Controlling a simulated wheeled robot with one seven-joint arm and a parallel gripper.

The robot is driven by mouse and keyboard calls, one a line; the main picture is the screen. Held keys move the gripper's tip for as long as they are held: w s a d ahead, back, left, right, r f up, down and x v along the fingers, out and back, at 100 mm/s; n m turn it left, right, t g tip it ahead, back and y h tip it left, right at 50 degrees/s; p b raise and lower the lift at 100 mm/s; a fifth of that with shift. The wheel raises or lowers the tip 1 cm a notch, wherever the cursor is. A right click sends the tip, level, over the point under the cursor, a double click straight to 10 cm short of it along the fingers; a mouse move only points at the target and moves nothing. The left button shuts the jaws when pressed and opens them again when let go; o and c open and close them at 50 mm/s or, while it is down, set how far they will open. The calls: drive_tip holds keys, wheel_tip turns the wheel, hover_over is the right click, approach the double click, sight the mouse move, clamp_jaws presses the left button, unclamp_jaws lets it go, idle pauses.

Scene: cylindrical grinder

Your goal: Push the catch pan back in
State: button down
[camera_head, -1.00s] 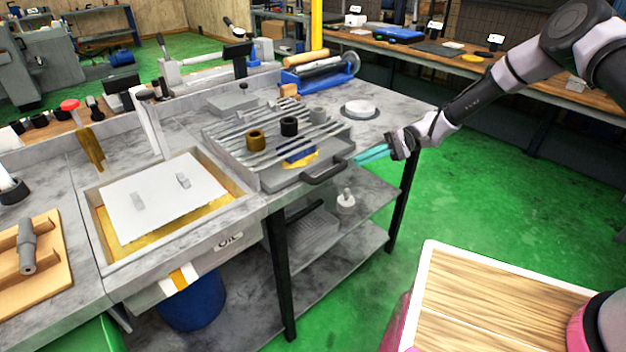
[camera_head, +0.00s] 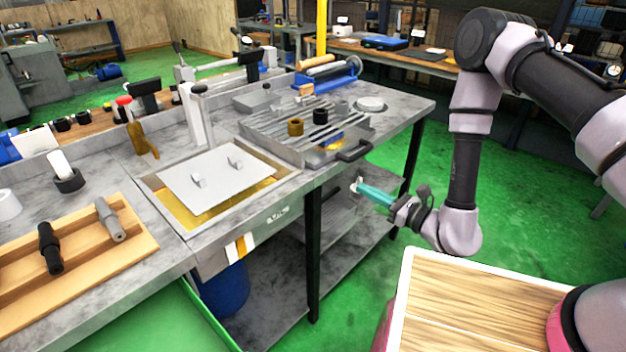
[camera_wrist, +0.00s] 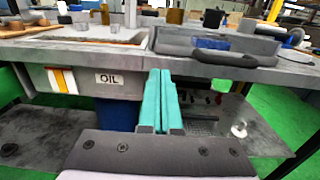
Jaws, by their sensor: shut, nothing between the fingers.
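The catch pan (camera_head: 288,154) is a grey tray with a dark handle (camera_head: 355,151) on its front, lying on the grey bench. Its front is at the bench edge and the handle sticks out past it. In the wrist view the pan (camera_wrist: 172,44) is at upper right, with its handle (camera_wrist: 225,60) facing me. My gripper (camera_head: 360,188) has teal fingers, shut and empty. It is in front of the bench, below the handle and apart from it. In the wrist view the fingertips (camera_wrist: 161,73) point at the bench front, left of the handle.
Slats with a brass ring (camera_head: 295,127) and a black ring (camera_head: 320,116) lie over the pan. To its left is a basin with a white lid (camera_head: 212,180), above the OIL label (camera_wrist: 109,78). A wood-topped surface (camera_head: 480,305) stands near my arm. Green floor is clear between.

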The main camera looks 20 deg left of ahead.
approach(319, 166)
drive_tip(key=x, duration=0.6)
drive_tip(key=shift+a, duration=0.4)
drive_tip(key=shift+w, duration=0.1)
drive_tip(key=x, duration=0.3)
drive_tip(key=shift+w+a, duration=0.2)
drive_tip(key=shift+a, duration=0.1)
drive_tip(key=shift+w+a+r, duration=0.1)
drive_tip(key=shift+w+a, duration=0.05)
drive_tip(key=shift+a, duration=0.2)
drive_tip(key=shift+t, duration=0.3)
drive_tip(key=shift+d, duration=0.1)
